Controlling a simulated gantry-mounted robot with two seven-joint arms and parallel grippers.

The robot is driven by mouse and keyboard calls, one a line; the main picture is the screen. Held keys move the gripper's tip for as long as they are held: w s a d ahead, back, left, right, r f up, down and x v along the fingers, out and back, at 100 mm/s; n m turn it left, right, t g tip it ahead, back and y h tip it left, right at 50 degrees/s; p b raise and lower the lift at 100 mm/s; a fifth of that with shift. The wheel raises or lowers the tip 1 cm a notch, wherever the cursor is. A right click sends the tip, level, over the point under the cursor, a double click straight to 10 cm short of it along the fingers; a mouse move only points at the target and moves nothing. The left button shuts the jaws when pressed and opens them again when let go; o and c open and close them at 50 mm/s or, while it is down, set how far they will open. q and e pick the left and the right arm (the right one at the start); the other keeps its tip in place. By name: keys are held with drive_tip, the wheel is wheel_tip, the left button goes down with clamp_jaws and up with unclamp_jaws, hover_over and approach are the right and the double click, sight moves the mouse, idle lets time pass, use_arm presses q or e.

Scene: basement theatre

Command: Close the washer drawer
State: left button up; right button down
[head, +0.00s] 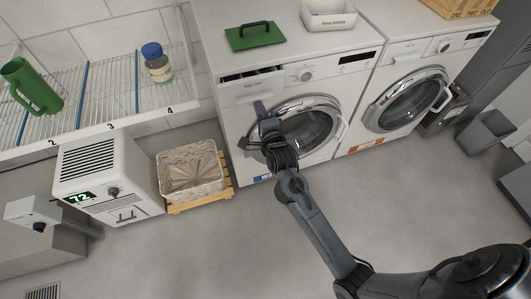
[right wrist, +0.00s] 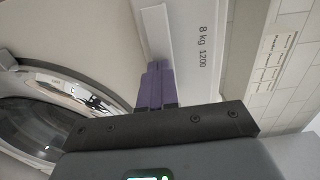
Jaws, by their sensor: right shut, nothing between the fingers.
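The washer drawer (head: 256,88) is at the top left of the left washer (head: 335,62). It is pulled out, with a dark gap showing behind its white front. My right gripper (head: 259,106) has purple fingers and is shut and empty, just in front of and below the drawer front. In the right wrist view the shut fingers (right wrist: 158,72) overlap the edge of the white drawer front (right wrist: 185,25), which is marked "8 kg 1200". I cannot tell whether they touch it. My left gripper is not in view.
The round door (head: 300,125) of the left washer is just below and right of my right gripper.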

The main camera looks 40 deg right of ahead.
drive_tip(key=x, duration=0.3)
drive_tip(key=shift+f, duration=0.2)
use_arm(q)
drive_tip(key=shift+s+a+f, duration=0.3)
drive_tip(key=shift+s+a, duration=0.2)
use_arm(e)
drive_tip(key=shift+d, duration=0.1)
drive_tip(key=shift+f, duration=0.15)
